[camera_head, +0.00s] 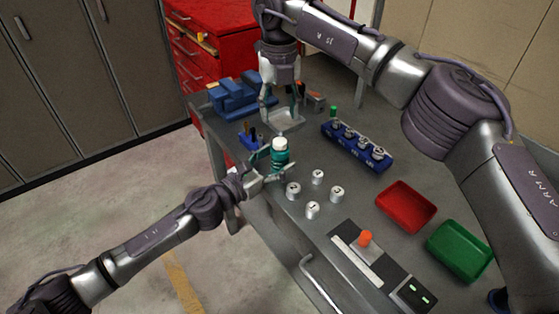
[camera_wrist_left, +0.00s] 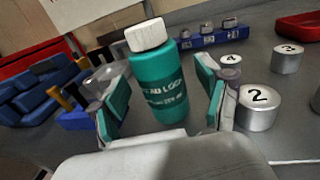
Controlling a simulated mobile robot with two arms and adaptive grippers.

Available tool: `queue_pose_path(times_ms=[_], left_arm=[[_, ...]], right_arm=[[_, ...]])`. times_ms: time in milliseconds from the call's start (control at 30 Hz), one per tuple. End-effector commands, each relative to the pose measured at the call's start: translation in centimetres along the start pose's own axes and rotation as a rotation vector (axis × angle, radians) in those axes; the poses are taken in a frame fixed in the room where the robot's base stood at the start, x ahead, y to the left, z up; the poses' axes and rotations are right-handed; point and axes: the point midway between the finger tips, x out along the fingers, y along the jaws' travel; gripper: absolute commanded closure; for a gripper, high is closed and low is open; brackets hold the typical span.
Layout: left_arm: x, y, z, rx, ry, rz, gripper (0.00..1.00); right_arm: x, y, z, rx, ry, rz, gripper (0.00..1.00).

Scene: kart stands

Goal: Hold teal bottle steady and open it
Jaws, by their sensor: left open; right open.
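The teal bottle (camera_head: 279,158) with a white cap (camera_head: 280,144) stands upright on the grey table near its left edge. In the left wrist view the bottle (camera_wrist_left: 158,85) stands between the two teal-padded fingers of my left gripper (camera_wrist_left: 165,105), with a gap visible on each side. In the head view my left gripper (camera_head: 268,176) is low beside the bottle. My right gripper (camera_head: 283,100) is open and empty, pointing down, behind and above the bottle. Its fingers are apart from the cap.
Several numbered metal weights (camera_head: 312,210) stand close to the bottle. A blue weight rack (camera_head: 357,146) lies behind them. A red tray (camera_head: 406,206), a green tray (camera_head: 460,250) and an orange button (camera_head: 365,238) are on the right. Blue blocks (camera_head: 236,97) sit at the back left.

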Motion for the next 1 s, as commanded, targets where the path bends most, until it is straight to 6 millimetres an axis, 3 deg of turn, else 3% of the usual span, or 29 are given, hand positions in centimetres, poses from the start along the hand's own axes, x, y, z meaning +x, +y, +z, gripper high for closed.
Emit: queue_pose_path(times_ms=[133,433,900,1000], left_arm=[[0.97,-0.03,0.06,0.001,-0.001,-0.001,0.24],[1.10,-0.02,0.03,0.001,0.000,-0.001,0.24],[1.07,-0.01,0.01,0.001,0.000,0.000,1.00],[1.07,-0.01,0.00,0.001,0.000,0.000,1.00]], right_arm=[[0.00,-0.02,0.01,0.000,0.000,0.000,0.47],[0.00,-0.02,0.01,0.000,0.000,0.000,0.47],[0.01,-0.02,0.00,0.000,0.000,0.000,0.47],[0.01,-0.02,0.01,0.000,0.000,0.000,0.47]])
